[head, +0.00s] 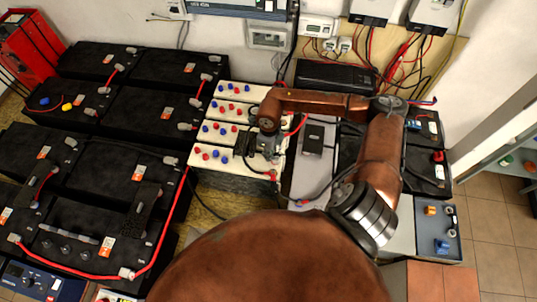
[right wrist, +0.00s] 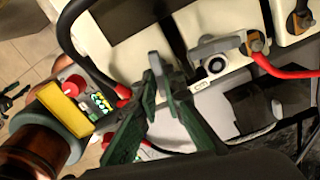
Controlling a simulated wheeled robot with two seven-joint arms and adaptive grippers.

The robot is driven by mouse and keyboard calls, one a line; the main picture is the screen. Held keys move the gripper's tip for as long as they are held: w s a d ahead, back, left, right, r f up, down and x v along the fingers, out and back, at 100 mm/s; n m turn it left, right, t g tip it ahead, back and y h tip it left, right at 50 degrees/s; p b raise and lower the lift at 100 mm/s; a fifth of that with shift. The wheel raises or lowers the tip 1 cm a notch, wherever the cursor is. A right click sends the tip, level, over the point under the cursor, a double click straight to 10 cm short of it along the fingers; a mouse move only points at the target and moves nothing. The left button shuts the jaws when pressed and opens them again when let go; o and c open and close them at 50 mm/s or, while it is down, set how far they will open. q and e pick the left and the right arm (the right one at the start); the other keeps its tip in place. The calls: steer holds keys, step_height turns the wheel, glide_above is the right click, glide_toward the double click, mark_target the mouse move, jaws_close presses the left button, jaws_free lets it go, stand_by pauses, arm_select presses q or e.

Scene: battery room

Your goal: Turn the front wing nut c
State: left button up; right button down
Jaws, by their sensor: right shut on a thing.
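My right gripper (head: 266,158) reaches down at the right end of the nearest white battery in the head view; the arm comes from the lower right. In the right wrist view its green fingers (right wrist: 164,90) are closed on the upright wing of a grey wing nut (right wrist: 158,70), the likely front wing nut c. The nut's base and stud are partly hidden by the fingers. A second grey wing nut (right wrist: 218,47) stands to the right, apart from the fingers. My left gripper is not in view.
A red cable (right wrist: 280,70) leaves a terminal on the right. A yellow-faced device (right wrist: 65,103) with a red knob is at the left. Black batteries (head: 60,150) fill the left of the head view. White batteries (head: 215,155) carry red and blue caps.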

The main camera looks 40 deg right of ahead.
steer(key=shift+w+d+n+b, duration=0.15)
steer(key=shift+n+b, duration=0.45)
steer(key=shift+n, duration=0.6)
steer(key=c, duration=2)
jaws_free()
steer(key=shift+c, duration=0.2)
step_height(320, 180, up, 12)
